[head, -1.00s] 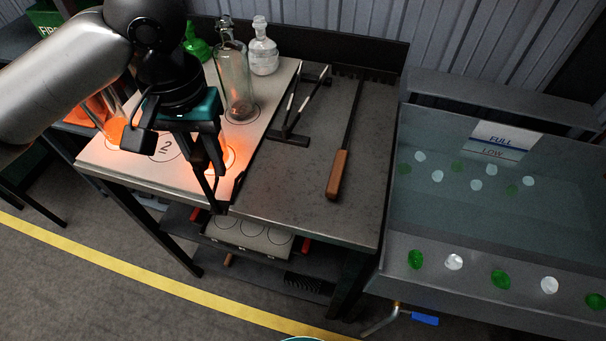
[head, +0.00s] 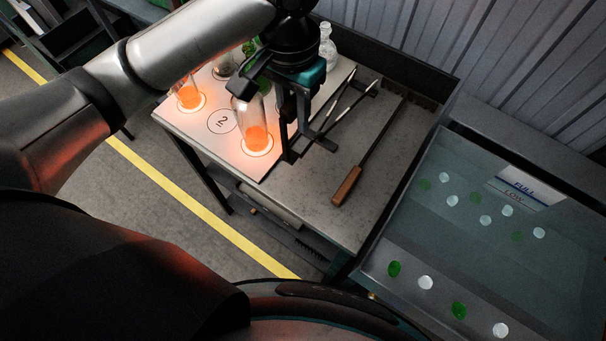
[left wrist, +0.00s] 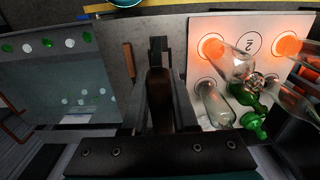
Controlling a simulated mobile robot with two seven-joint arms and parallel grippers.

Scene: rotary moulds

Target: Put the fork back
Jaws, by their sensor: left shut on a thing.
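My left gripper (head: 290,145) points down over the table beside the moulds' pale plate. In the left wrist view its fingers (left wrist: 168,110) are shut on a dark brown handle (left wrist: 160,90), which I take to be the fork's. A black end shows beyond it; the tines cannot be made out clearly. In the head view the gripper and arm hide most of the held fork. A black rest with two pale-tipped bars (head: 345,104) stands just right of the gripper; whether the fork touches it cannot be told. My right gripper is not in view.
A wooden-handled rod (head: 347,185) lies on the grey table right of the rest. Glowing orange glass bottles (head: 254,135) stand left on the pale plate (head: 215,150); clear and green bottles stand behind. A water tank (head: 480,240) is at right. The table's front is clear.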

